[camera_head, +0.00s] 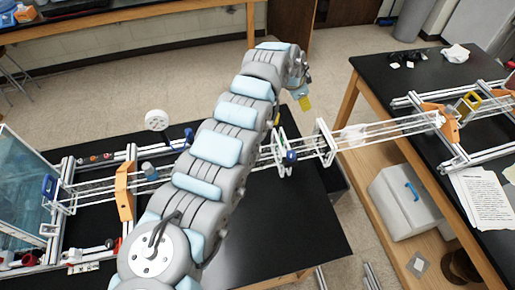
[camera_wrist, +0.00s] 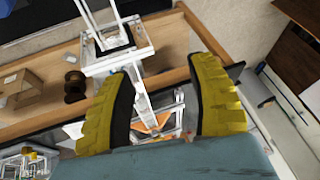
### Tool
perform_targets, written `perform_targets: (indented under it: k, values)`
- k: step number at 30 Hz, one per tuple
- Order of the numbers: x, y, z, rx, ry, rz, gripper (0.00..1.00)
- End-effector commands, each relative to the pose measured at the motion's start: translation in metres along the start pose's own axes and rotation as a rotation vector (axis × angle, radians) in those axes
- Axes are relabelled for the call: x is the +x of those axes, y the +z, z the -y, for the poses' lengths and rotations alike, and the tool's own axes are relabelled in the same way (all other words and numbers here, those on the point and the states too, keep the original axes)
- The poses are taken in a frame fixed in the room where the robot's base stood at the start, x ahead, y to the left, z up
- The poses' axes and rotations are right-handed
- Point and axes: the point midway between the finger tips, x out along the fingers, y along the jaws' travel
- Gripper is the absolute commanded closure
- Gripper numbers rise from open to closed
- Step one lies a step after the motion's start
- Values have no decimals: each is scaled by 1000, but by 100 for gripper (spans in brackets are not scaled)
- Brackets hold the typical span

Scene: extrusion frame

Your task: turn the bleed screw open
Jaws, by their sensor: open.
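I cannot pick out the bleed screw for certain in either view. A dark blue round fitting (camera_head: 290,157) sits on the rail frame just right of my arm. Several small red fittings (camera_head: 95,158) are on the frame at the left. In the head view my gripper (camera_head: 304,102) is raised at the end of my arm, above the floor gap between the tables. In the wrist view my gripper (camera_wrist: 161,68) has its two yellow ribbed fingers spread apart, with nothing between them up close. A white frame part shows in the distance beyond them.
A long extrusion rail (camera_head: 385,128) bridges the left black table (camera_head: 290,235) and the right black table (camera_head: 375,80). Orange brackets (camera_head: 124,196) stand on it. A white box (camera_head: 408,205) is on the shelf below. My arm hides the middle of the left table.

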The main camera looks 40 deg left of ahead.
Motion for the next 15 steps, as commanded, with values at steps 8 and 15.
perform_targets:
  k: [8, 15]
  values:
    - [-59, 100, -11, 81, 165, 296, 42]
    - [-87, 138, -20, 97, 241, 408, 42]
